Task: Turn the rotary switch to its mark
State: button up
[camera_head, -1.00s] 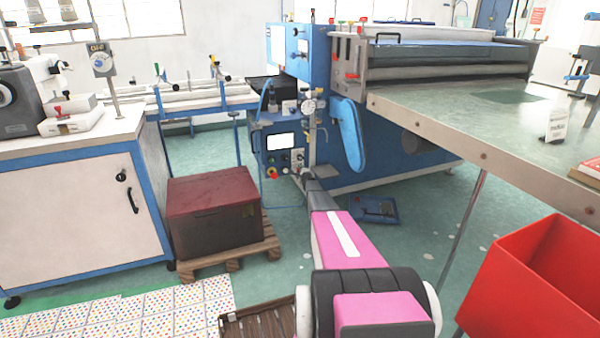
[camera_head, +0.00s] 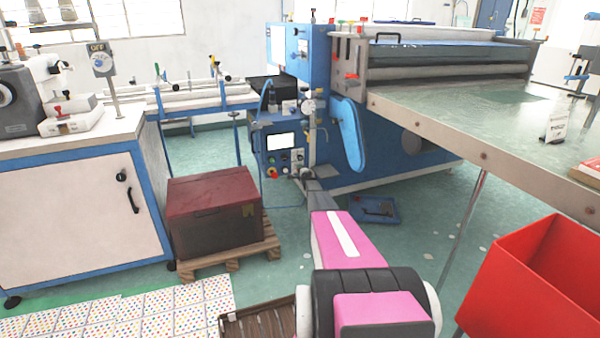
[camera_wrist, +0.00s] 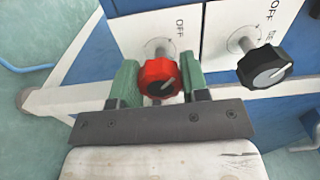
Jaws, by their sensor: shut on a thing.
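A red rotary switch (camera_wrist: 160,77) with a dark pointer face shows in the wrist view, on a white plate (camera_wrist: 172,25) marked OFF. My gripper (camera_wrist: 160,85) has its two green fingers on either side of the red knob and is shut on it. The pointer line on the knob slants up to the right. A second, black rotary knob (camera_wrist: 266,66) sits to the right on its own plate, apart from the fingers. In the head view my gripper is small at the blue machine's control panel (camera_head: 278,158), and the switch is hard to make out there.
A dark red box (camera_head: 212,208) on a pallet stands left of my arm. A red bin (camera_head: 535,285) stands at the right. A worktable (camera_head: 480,110) extends to the right.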

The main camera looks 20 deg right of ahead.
jog(key=o, duration=0.9)
jog(key=shift+s, duration=0.2)
jog(key=s, duration=1)
jog(key=shift+s+d, duration=0.2)
jog(key=shift+s, duration=0.05)
